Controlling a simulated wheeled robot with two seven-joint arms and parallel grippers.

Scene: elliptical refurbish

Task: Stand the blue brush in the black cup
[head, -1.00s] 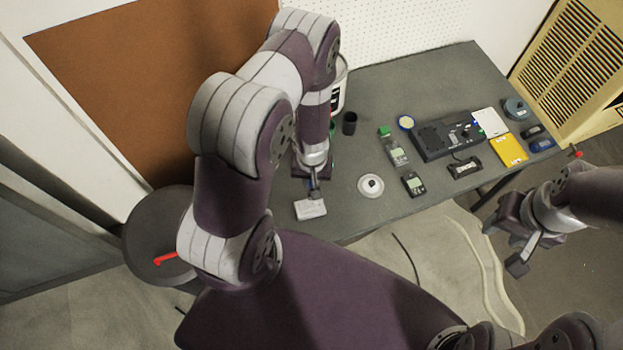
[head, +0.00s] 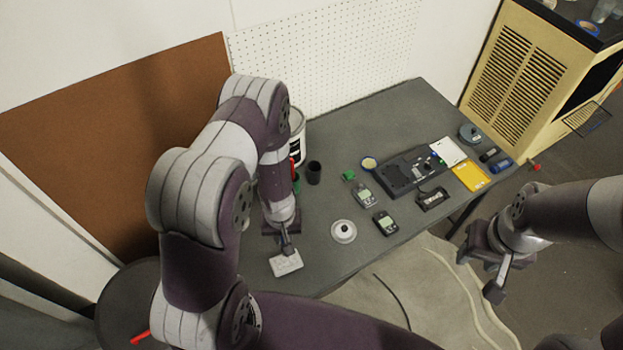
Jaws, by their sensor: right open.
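The black cup (head: 314,173) stands upright on the grey table, right of the white can. I cannot make out a blue brush for certain; a small blue item (head: 501,165) lies at the table's far right end, too small to identify. My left gripper (head: 286,248) points down just behind a small white block near the front edge; whether its fingers are open or shut is unclear. My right gripper (head: 494,275) is open and empty, off the table's front right side, well away from the cup.
A white can (head: 297,135) stands behind my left arm, which partly hides red and green items. A white round lid (head: 343,231), grey meters (head: 384,223), a black device (head: 408,174) and a yellow case (head: 470,176) lie on the table (head: 340,135). A white block (head: 286,263) is near the edge.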

